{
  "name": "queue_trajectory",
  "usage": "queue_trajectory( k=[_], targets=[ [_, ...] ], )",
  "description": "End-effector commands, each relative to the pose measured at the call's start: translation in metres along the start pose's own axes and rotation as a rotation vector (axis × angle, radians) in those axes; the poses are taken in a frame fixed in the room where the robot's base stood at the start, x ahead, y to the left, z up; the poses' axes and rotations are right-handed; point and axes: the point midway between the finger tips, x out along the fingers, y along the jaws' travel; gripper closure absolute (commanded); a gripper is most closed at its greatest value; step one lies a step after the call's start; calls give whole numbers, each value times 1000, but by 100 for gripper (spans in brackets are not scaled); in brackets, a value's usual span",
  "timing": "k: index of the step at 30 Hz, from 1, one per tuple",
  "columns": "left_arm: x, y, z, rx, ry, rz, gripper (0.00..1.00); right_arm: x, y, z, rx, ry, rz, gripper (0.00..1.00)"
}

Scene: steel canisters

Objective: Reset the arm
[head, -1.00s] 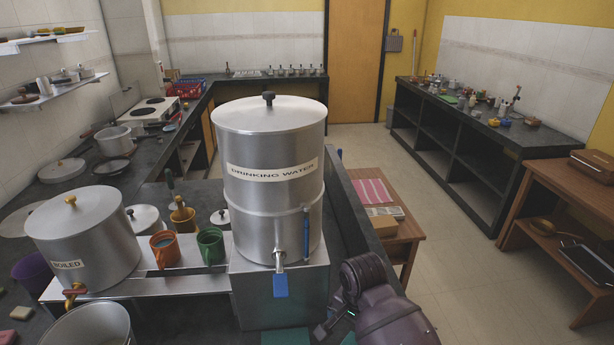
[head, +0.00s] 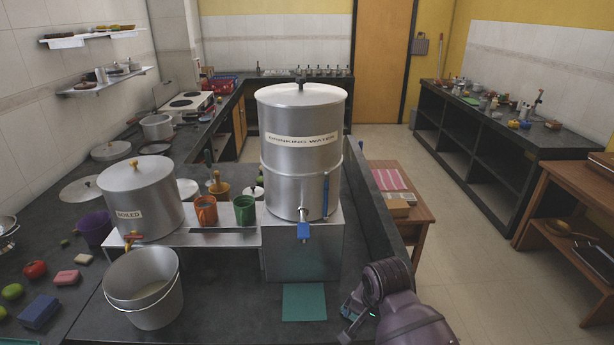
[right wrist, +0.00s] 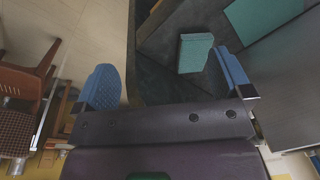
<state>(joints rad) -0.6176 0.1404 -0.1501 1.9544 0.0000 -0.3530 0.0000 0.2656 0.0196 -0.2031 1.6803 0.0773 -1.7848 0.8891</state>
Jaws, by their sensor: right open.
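My right arm enters at the bottom right of the head view, and its gripper (head: 352,322) is low over the dark counter, right of the steel stand. In the right wrist view the two blue finger pads are wide apart, and the gripper (right wrist: 168,82) is open with nothing held. A green block (right wrist: 195,53) lies on the counter beyond the fingers, nearer the right one; no contact shows. My left arm and gripper are not in view.
The drinking water canister (head: 300,165) stands on a steel stand (head: 300,258). A teal mat (head: 304,303) lies before it. The boiled canister (head: 140,200), mugs and a steel bucket (head: 145,290) are left. A wooden table (head: 410,218) stands beyond the counter edge.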

Motion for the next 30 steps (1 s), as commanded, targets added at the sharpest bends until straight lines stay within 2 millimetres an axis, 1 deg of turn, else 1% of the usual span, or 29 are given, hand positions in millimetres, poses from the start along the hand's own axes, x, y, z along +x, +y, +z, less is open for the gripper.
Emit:
queue_trajectory(
  k=[5,7,9,11,14,17,20,23,24,26,27,29,30],
  targets=[
    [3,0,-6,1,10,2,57,-12,-27,-24,-160,166,-160,3],
    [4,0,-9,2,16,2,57,-22,-38,-36,-229,256,-226,3],
    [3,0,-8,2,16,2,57,-29,-45,-46,-298,354,-286,3],
    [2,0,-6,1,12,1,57,-34,-46,-54,-355,441,-330,3],
    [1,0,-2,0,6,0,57,-38,-42,-61,-439,585,-384,3],
    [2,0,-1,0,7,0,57,-39,-29,-64,-512,726,-413,3],
    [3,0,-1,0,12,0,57,-36,-7,-61,-575,861,-418,3],
    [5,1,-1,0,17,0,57,-30,23,-52,-625,983,-402,3],
    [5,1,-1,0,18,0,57,-27,36,-47,-641,1022,-392,3],
    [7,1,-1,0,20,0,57,-21,56,-38,-659,1066,-372,3],
    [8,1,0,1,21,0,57,-17,70,-31,-668,1090,-358,3],
    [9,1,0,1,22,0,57,-8,91,-19,-675,1108,-337,3],
    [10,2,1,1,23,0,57,-2,106,-10,-676,1112,-323,3]
  ],
)
